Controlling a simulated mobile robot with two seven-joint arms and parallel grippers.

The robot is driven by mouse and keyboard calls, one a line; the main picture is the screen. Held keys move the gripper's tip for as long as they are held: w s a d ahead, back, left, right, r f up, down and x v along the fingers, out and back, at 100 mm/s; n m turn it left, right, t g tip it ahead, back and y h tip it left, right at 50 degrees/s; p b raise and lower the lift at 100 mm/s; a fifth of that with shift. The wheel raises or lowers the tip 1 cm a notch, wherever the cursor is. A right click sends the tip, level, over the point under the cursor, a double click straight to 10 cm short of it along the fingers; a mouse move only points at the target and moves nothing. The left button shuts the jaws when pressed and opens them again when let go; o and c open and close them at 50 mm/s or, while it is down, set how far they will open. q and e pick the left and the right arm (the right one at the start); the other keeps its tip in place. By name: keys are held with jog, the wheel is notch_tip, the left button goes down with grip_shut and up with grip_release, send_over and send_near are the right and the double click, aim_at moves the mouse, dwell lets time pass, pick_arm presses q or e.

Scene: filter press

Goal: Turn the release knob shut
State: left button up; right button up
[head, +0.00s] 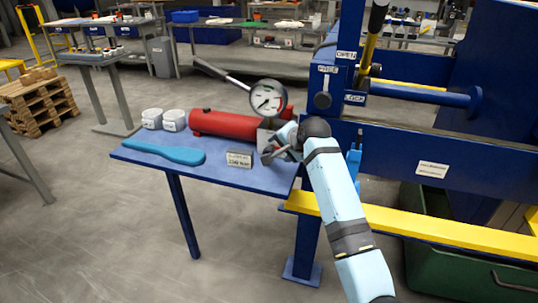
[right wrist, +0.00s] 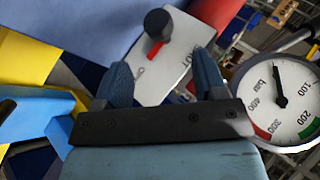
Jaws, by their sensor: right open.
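The release knob (right wrist: 157,25) is a dark round knob with a red pointer, on a pale plate (right wrist: 165,68) in the right wrist view. The red pointer points down and left in that picture, towards a small mark on the plate. My right gripper (right wrist: 161,60) is open and empty, its fingers over the plate and short of the knob, which lies beyond the fingertips. In the head view my right gripper (head: 274,151) is at the right end of the red pump cylinder (head: 235,124), and I cannot make out the knob there. My left gripper is not in view.
The blue table (head: 215,176) also holds a blue paddle (head: 165,152), two white jars and a small sign. The blue press frame (head: 318,180) stands right.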

aim_at(272, 151)
jog(key=b+x, duration=0.1)
jog(key=x, duration=0.6)
jog(key=shift+w+a+f, duration=0.15)
jog(key=shift+f, duration=0.15)
jog(key=shift+w+a+f, duration=0.1)
jog(key=shift+w+f, duration=0.05)
jog(key=shift+w, duration=0.05)
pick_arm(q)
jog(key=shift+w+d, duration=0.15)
pick_arm(e)
jog(key=shift+w+f, duration=0.1)
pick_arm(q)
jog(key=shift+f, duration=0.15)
